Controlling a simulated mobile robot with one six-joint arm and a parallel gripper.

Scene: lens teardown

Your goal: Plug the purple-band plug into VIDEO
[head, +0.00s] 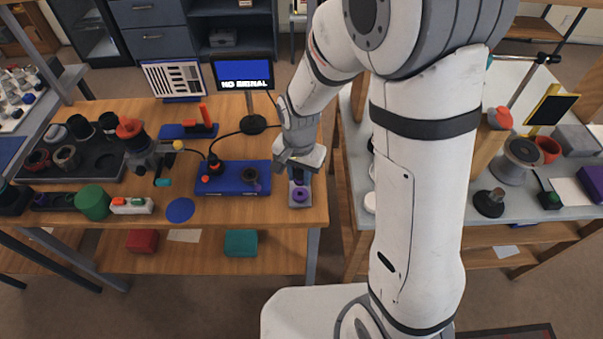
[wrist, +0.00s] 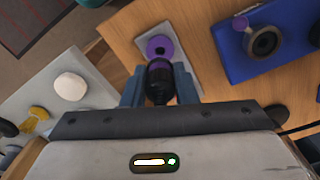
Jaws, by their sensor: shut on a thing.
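In the wrist view, the dark plug (wrist: 160,88) is between the two fingers of my gripper (wrist: 159,88), which is shut on it. A purple ring (wrist: 160,46) shows just beyond the plug, on a grey plate (wrist: 178,22); I cannot tell whether the plug touches it. In the head view, my gripper (head: 299,172) is over the grey plate, just right of the blue box (head: 228,190). The box has a dark round socket (wrist: 265,42) with a purple marker (wrist: 240,22) beside it. No VIDEO lettering is readable.
A monitor (head: 243,72) reading "NO SIGNAL" stands behind the blue box, with a black cable nearby. A green cylinder (head: 93,202) and a blue disc (head: 180,210) lie left. A second table (head: 480,205) is right, past a gap.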

